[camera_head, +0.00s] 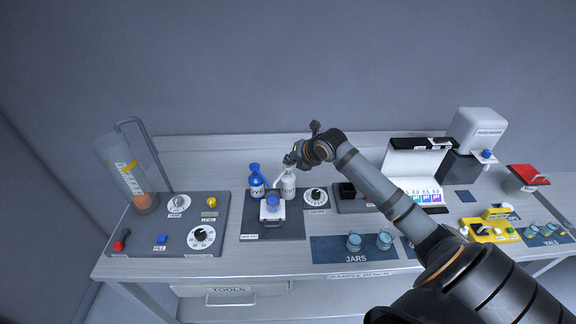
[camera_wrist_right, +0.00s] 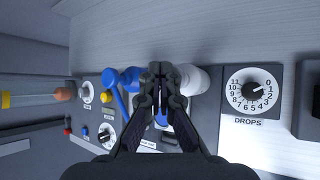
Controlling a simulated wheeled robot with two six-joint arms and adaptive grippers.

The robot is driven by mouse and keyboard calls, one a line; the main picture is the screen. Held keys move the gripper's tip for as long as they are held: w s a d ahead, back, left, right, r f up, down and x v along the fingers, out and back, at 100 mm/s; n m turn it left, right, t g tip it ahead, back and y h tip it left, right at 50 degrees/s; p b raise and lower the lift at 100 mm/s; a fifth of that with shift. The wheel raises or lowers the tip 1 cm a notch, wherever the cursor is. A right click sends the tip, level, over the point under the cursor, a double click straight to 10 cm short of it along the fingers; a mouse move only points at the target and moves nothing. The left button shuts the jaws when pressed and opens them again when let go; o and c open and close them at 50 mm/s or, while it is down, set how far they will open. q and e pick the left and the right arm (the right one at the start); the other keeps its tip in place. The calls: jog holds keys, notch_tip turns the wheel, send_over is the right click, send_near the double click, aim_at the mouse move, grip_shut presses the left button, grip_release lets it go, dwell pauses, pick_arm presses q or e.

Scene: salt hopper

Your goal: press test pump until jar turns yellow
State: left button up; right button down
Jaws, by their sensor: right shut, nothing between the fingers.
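A blue pump bottle (camera_head: 256,182) and a white pump bottle (camera_head: 288,187) stand side by side on a dark panel. I cannot tell for certain which is the test pump. In front of them, a small jar with blue in it (camera_head: 272,203) sits on a white stand (camera_head: 272,216). No yellow shows in it. My right gripper (camera_head: 290,160) is shut and empty, at the top of the white pump; I cannot tell whether it touches. In the right wrist view the shut fingers (camera_wrist_right: 160,75) cover part of the white bottle (camera_wrist_right: 193,79), with the blue pump (camera_wrist_right: 122,90) to their left.
The DROPS dial (camera_head: 316,196) is right of the bottles. A tank panel with knobs (camera_head: 165,240) is at left. Two jars (camera_head: 354,242) (camera_head: 384,240) stand on the JARS mat (camera_head: 325,250). A yellow device (camera_head: 490,230) and a white machine (camera_head: 480,130) are at right.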

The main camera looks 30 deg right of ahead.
aim_at(290, 166)
jog(key=shift+f+b, duration=0.3)
jog(key=shift+f, duration=0.2)
jog(key=shift+r, duration=0.1)
dwell(0.4)
jog(key=shift+r+p, duration=1)
jog(key=shift+r, duration=0.1)
notch_tip(290, 166, up, 5)
jog(key=p, duration=0.4)
jog(key=shift+r, duration=0.1)
